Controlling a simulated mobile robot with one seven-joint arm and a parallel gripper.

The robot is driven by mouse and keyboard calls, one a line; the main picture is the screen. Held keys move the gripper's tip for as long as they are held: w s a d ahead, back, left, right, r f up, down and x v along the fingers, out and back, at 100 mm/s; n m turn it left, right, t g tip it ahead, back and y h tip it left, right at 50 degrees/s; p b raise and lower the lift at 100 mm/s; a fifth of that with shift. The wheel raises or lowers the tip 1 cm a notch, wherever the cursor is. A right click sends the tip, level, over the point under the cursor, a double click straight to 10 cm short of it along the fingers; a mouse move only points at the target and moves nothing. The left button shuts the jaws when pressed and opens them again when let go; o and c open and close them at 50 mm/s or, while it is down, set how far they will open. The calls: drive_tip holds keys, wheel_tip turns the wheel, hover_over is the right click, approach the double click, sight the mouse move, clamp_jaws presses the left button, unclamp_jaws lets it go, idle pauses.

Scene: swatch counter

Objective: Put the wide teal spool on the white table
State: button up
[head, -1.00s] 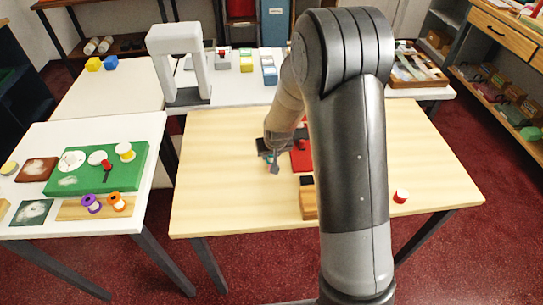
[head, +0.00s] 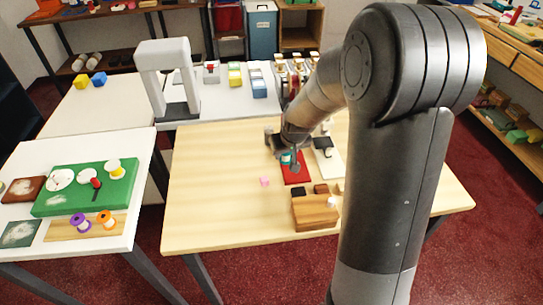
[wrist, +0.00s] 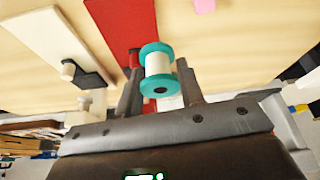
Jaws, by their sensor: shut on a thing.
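The wide teal spool (wrist: 158,62) has teal end discs and a pale middle. In the wrist view it sits between the two fingers of my gripper (wrist: 160,88), which is shut on it. In the head view my gripper (head: 287,160) is over the red mat on the wooden table, and the spool shows there only as a small teal patch (head: 286,157). A white table (head: 100,143) stands at the left, with bare strips along its back and right edges.
The left white table bears a green board (head: 62,204) and a wooden board with purple (head: 80,222) and orange (head: 106,218) spools. The wooden table (head: 215,195) holds a pink cube (head: 264,181) and a wooden block (head: 315,212). A white arch (head: 150,75) stands behind.

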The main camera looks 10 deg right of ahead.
drive_tip(key=s+d+r, duration=0.2)
drive_tip(key=d, duration=0.1)
drive_tip(key=shift+m+h, duration=0.3)
drive_tip(key=shift+m, duration=0.6)
drive_tip(key=shift+w+a+f, duration=0.3)
drive_tip(key=shift+a+f, duration=0.05)
drive_tip(key=shift+f, duration=0.4)
drive_tip(key=shift+w+a+f, duration=0.25)
drive_tip(key=shift+a+f, duration=0.05)
drive_tip(key=shift+f, duration=0.45)
drive_tip(key=shift+w+a+f, duration=0.3)
drive_tip(key=shift+a+f, duration=0.05)
drive_tip(key=shift+f, duration=0.4)
drive_tip(key=w+d+r+n, duration=0.2)
drive_tip(key=w+d+r, duration=0.2)
drive_tip(key=d+r, duration=0.1)
hover_over(268, 157)
drive_tip(key=s, duration=0.1)
drive_tip(key=f, duration=0.7)
drive_tip(key=shift+s, duration=0.2)
drive_tip(key=shift+f, duration=1.95)
drive_tip(key=shift+f, duration=0.1)
drive_tip(key=o, duration=0.7)
drive_tip(key=shift+o, duration=0.2)
